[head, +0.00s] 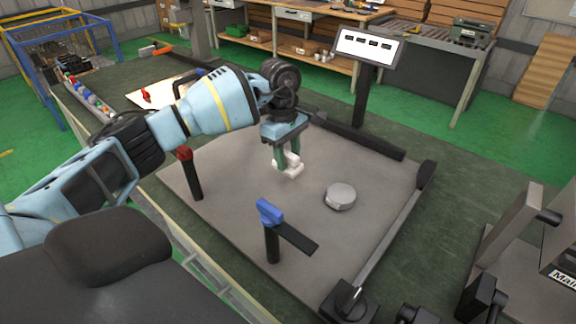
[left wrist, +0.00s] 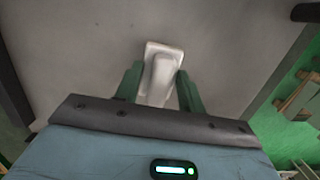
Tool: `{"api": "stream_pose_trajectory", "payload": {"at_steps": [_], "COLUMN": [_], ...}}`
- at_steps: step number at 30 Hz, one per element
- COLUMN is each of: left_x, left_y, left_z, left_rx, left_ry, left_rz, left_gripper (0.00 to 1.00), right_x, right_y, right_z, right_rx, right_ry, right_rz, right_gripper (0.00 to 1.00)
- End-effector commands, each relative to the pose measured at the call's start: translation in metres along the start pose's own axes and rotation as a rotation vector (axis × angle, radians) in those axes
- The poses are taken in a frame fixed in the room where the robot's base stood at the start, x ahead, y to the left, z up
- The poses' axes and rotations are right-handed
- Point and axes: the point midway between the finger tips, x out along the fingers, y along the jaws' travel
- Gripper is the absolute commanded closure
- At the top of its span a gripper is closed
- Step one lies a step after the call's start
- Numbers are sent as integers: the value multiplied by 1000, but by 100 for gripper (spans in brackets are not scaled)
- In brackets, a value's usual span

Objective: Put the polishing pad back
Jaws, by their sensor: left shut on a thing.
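A small white pad with a raised grip (head: 290,167), which looks like the polishing pad, is between the green fingers of my left gripper (head: 287,153). The left gripper points down and is shut on the pad's raised grip. In the left wrist view the pad (left wrist: 164,54) extends beyond the fingertips (left wrist: 158,88), with its flat base over the grey surface. The pad is at or just above the grey table top (head: 235,200); I cannot tell if it touches. My right gripper is not in view.
A blue-topped post (head: 270,213) and a red-topped post (head: 186,154) stand toward the front and left. A black post with a display panel (head: 368,47) stands behind. The table middle is mostly clear.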

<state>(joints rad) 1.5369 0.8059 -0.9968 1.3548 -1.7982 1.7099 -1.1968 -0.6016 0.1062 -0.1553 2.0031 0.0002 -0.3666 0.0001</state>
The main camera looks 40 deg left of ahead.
Motion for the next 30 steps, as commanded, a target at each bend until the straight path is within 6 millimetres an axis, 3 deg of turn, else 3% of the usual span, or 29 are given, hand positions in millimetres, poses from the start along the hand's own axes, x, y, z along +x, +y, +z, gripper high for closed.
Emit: {"api": "stream_pose_trajectory", "payload": {"at_steps": [8,20,21,24,26,30], "left_x": [33,39,39,38,38,38], "left_y": [-1,0,0,0,0,0], "left_z": [-4,-5,-5,-5,-5,-5], "left_rx": [-1,0,0,0,0,0], "left_ry": [0,0,0,0,0,0], "left_rz": [-2,-1,-1,-1,-1,-1], "left_gripper": [79,79,58,45,39,39], "right_x": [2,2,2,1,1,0], "right_y": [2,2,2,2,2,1], "right_z": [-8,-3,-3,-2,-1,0], "right_rx": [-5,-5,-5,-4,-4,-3], "right_ry": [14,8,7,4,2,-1], "right_rz": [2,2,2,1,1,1], "right_gripper": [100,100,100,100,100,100]}}
